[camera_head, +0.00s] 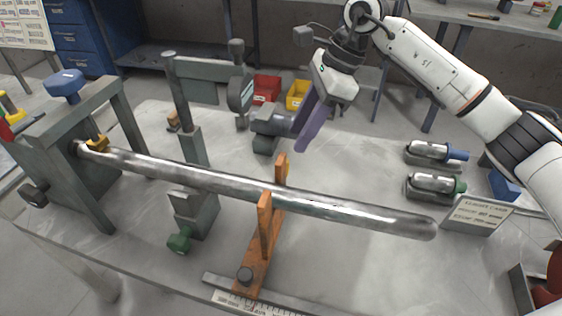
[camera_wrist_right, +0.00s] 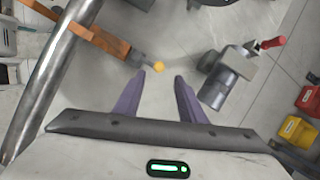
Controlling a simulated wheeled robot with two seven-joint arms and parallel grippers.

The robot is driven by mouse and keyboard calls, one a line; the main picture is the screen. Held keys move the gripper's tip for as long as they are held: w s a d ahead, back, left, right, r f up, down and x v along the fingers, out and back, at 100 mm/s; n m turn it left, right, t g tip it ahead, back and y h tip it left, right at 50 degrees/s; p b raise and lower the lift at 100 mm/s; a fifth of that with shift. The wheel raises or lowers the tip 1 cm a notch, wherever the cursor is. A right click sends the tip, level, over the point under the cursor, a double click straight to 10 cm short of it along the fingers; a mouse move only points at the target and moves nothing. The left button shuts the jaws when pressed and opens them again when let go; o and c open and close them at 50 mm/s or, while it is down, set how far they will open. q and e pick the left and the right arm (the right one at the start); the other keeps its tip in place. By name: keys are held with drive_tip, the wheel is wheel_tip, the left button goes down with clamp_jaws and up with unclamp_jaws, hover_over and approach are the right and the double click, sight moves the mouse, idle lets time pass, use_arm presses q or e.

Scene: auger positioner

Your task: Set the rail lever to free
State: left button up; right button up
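My right gripper (camera_head: 312,125) is above the table behind the long metal tube (camera_head: 340,211). Its purple fingers (camera_wrist_right: 160,76) are apart, with nothing between them. An orange support (camera_head: 252,262) holds the tube between two uprights and sits at the scaled rail (camera_head: 222,283). A yellow tip (camera_wrist_right: 158,65) at its end lies just beyond the fingertips in the wrist view. A grey unit with a dark cylinder (camera_wrist_right: 220,88) and a red handle (camera_wrist_right: 272,42) is to the right there. No part is clearly marked as the rail lever. My left gripper is out of view.
A grey clamp frame (camera_head: 70,160) with a blue handle (camera_head: 65,84) holds the tube's left end. A grey post (camera_head: 195,212) with a green knob (camera_head: 179,240) stands under it. Metal cylinders (camera_head: 428,186) and a sign (camera_head: 477,218) are at right. Bins (camera_head: 297,95) stand behind.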

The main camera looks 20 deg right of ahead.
drive_tip(key=x, duration=0.9)
drive_tip(key=shift+a+f, duration=0.1)
drive_tip(key=shift+f, duration=0.05)
clamp_jaws()
